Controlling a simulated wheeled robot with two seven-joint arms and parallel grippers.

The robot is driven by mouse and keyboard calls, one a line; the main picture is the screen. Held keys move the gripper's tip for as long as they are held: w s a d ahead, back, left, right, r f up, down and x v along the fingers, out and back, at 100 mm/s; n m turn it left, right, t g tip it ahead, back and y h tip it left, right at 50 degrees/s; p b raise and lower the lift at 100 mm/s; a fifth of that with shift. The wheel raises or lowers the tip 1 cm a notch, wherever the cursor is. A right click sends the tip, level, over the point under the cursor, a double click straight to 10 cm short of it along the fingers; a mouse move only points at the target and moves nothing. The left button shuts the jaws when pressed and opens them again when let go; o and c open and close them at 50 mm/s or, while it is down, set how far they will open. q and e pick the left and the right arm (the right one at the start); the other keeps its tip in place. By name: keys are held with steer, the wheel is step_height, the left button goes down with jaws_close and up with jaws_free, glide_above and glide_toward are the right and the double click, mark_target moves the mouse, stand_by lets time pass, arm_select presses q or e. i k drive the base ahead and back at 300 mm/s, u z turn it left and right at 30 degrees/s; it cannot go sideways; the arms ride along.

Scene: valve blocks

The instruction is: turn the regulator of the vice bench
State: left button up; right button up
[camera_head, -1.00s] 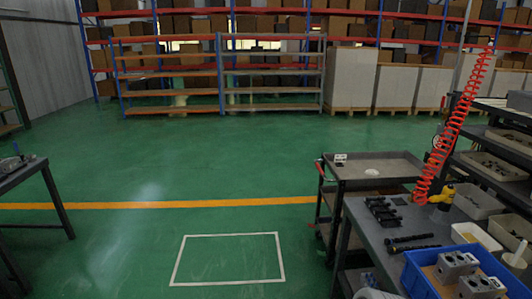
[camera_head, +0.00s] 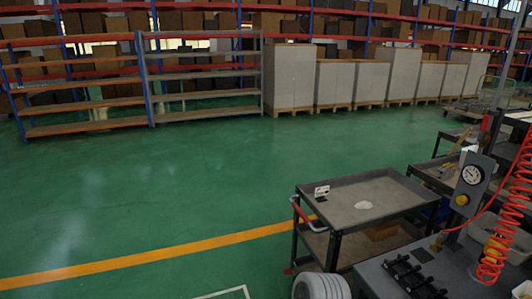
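A grey box with a round dial gauge and a yellow knob (camera_head: 468,186), which looks like the regulator, stands at the right above a dark bench (camera_head: 376,276). A black ribbed metal fixture (camera_head: 411,276) lies on this bench at the bottom; I cannot tell whether it is the vice.
A grey cart (camera_head: 345,218) with a red handle stands left of the bench. A red coiled hose (camera_head: 508,225) hangs at the right edge. Green floor (camera_head: 140,200) is open at the left and middle. Shelves (camera_head: 90,95) and pale pallet boxes (camera_head: 333,82) line the back.

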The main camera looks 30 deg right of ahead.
mark_target(461, 201)
steer(key=i, duration=2)
steer(key=z, duration=3.4)
